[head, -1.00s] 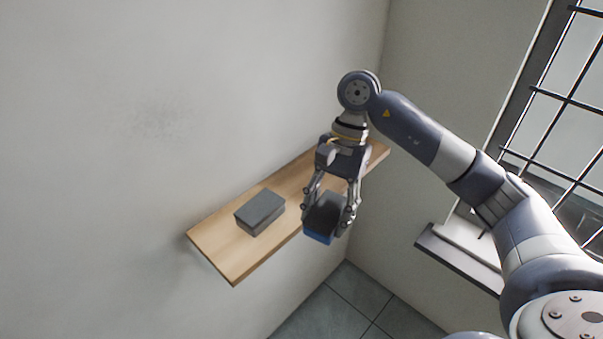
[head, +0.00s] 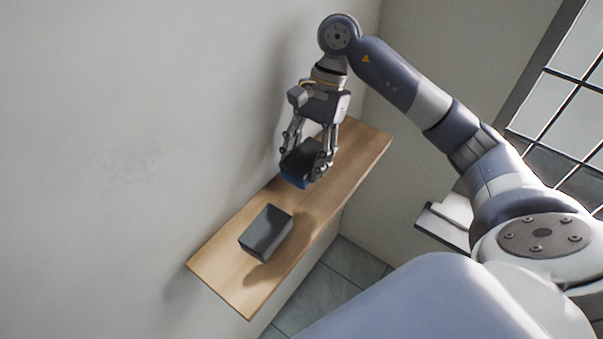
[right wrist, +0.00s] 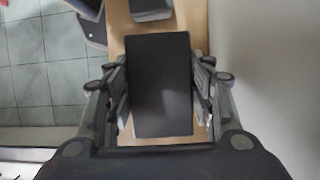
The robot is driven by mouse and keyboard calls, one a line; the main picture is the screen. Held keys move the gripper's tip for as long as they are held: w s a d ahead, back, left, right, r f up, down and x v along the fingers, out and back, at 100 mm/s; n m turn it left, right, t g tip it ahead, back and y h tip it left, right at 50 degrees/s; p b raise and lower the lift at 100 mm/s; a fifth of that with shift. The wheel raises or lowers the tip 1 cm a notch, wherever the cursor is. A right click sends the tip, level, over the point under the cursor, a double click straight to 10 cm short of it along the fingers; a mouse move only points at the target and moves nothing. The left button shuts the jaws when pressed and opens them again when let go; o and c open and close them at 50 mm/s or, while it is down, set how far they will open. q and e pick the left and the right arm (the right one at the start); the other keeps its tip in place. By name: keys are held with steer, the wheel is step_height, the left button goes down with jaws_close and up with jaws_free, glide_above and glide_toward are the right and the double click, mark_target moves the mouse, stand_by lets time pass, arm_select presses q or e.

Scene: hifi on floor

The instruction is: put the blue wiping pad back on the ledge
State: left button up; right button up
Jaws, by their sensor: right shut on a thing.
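The wiping pad (head: 299,180) has a dark top and a blue lower side. My right gripper (head: 307,165) is shut on it, with a finger on each side. In the head view the pad is in front of the wooden ledge (head: 350,155), near the wall side; I cannot tell whether it touches the ledge. In the right wrist view the pad's dark face (right wrist: 161,85) fills the space between the fingers, with the ledge behind it. My left gripper is not in view.
A dark grey block (head: 266,232) lies on the near part of the ledge; its end shows in the right wrist view (right wrist: 151,9). The ledge runs along a plain wall (head: 130,130). Bare ledge lies right of the pad. A barred window (head: 560,110) is at the right.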

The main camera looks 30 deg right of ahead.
mark_target(302, 195)
steer(key=f, duration=0.2)
steer(key=f+p, duration=0.1)
steer(key=f, duration=0.1)
steer(key=shift+s, duration=0.3)
steer(key=shift+w+f+p, duration=0.2)
steer(key=shift+f+p, duration=0.2)
steer(key=shift+f, duration=0.7)
steer(key=shift+s+f, duration=0.1)
steer(key=shift+f, duration=0.05)
steer(key=shift+f+b, duration=0.2)
steer(key=shift+b, duration=0.1)
steer(key=o, duration=0.8)
steer(key=shift+r, duration=0.1)
steer(key=shift+o, duration=0.8)
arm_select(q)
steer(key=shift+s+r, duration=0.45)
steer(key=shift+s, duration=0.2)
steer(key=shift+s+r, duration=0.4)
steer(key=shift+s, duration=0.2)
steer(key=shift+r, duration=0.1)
arm_select(e)
steer(key=shift+r, duration=0.1)
